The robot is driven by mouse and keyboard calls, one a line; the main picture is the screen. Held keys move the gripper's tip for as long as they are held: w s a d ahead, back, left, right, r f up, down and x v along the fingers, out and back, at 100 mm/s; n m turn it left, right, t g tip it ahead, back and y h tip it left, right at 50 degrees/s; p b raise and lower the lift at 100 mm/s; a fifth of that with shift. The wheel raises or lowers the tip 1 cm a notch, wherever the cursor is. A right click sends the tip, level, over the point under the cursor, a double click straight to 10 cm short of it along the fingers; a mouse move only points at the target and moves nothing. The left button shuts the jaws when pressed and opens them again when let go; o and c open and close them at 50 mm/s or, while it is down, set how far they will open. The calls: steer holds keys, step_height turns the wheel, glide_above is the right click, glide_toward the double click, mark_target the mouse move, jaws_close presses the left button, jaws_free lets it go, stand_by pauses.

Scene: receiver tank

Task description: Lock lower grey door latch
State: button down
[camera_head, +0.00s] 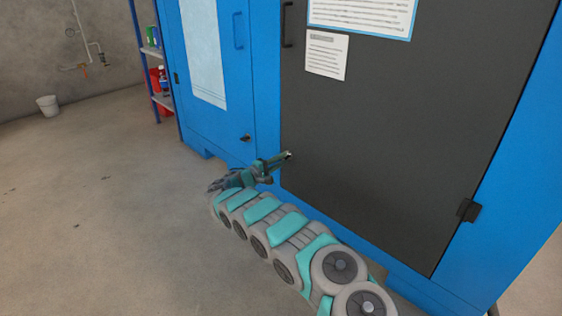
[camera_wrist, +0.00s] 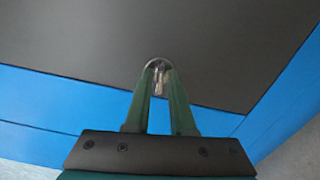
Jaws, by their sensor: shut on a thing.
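The dark grey door (camera_head: 400,130) fills the right of the head view, set in a blue cabinet frame. The lower latch (camera_wrist: 157,66) is a small, light metal piece near the door's lower edge in the wrist view. My gripper (camera_wrist: 158,80) has its fingertips closed around it, and the fingers cover part of it. In the head view my gripper (camera_head: 288,155) reaches the door's lower left edge, and the latch is mostly hidden there. Its exact turn is hard to tell.
A blue door (camera_head: 238,90) with a small black latch (camera_head: 245,138) stands to the left. A black handle (camera_head: 287,24) is higher on the grey door, and a hinge (camera_head: 469,210) is at its lower right. Shelves (camera_head: 152,60) and a white bucket (camera_head: 48,105) stand farther left.

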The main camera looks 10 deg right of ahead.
steer(key=shift+m, duration=0.8)
steer(key=c, duration=0.9)
jaws_free()
steer(key=shift+c, duration=0.2)
steer(key=v, duration=0.7)
steer(key=shift+s+a+p, duration=0.25)
steer(key=shift+p, duration=0.2)
